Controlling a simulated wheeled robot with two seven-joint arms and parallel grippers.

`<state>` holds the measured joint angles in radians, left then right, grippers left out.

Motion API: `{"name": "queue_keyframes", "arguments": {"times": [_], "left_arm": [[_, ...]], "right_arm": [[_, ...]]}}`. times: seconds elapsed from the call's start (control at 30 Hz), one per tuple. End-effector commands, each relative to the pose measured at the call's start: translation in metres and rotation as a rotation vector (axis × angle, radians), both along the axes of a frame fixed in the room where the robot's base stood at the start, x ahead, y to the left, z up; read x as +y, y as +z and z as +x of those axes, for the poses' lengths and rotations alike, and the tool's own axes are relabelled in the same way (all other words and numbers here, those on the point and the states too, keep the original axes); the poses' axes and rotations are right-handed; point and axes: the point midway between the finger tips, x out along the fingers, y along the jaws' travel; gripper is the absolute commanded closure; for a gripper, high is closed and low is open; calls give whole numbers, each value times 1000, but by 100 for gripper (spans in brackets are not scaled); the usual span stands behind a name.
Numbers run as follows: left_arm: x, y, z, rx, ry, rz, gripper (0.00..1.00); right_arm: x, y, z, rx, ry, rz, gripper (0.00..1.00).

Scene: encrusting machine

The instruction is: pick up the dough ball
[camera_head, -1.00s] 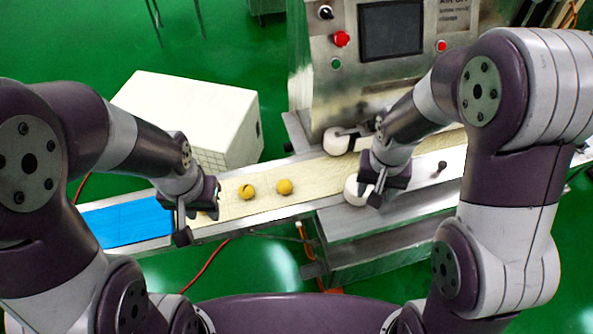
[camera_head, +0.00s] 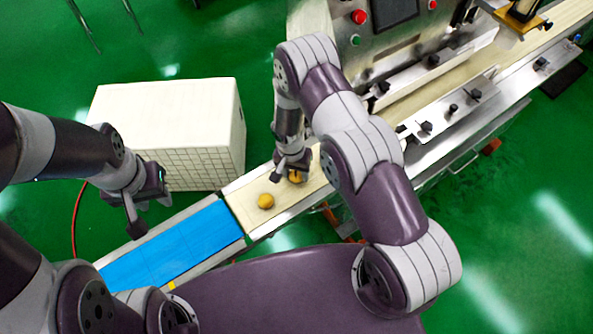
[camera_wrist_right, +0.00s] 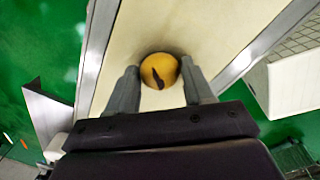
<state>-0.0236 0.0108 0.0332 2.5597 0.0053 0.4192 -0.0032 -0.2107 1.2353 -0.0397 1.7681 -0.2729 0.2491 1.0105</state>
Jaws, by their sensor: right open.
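Two yellow dough balls lie on the cream conveyor belt (camera_head: 246,199) in the head view. The nearer dough ball (camera_head: 265,201) stands free. The other dough ball (camera_head: 297,179) is partly covered by my right gripper (camera_head: 287,172), which is low over the belt there. In the right wrist view, a dough ball (camera_wrist_right: 160,67) with a dark mark lies between the tips of my open right gripper (camera_wrist_right: 159,74). I cannot tell whether the fingers touch it. My left gripper (camera_head: 150,212) is open and empty, left of the blue belt section.
The blue belt section (camera_head: 185,243) adjoins the cream belt at lower left. A white box (camera_head: 165,108) stands behind the belt. The steel machine (camera_head: 385,45) with its buttons and guide rails (camera_head: 440,115) stands at upper right.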

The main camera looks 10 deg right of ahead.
Motion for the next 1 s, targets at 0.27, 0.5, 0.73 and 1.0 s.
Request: {"name": "queue_keyframes", "arguments": {"times": [0.27,0.5,0.73,1.0], "left_arm": [[0,0,0,1,0,0,64],[0,0,0,1,0,0,64],[0,-2,0,0,0,0,64],[0,-18,0,1,0,0,64]], "right_arm": [[0,-4,1,-2,1,0,58],[0,-3,0,-1,1,0,73],[0,1,1,-3,0,1,73],[-5,38,2,-4,-2,1,73]]}}
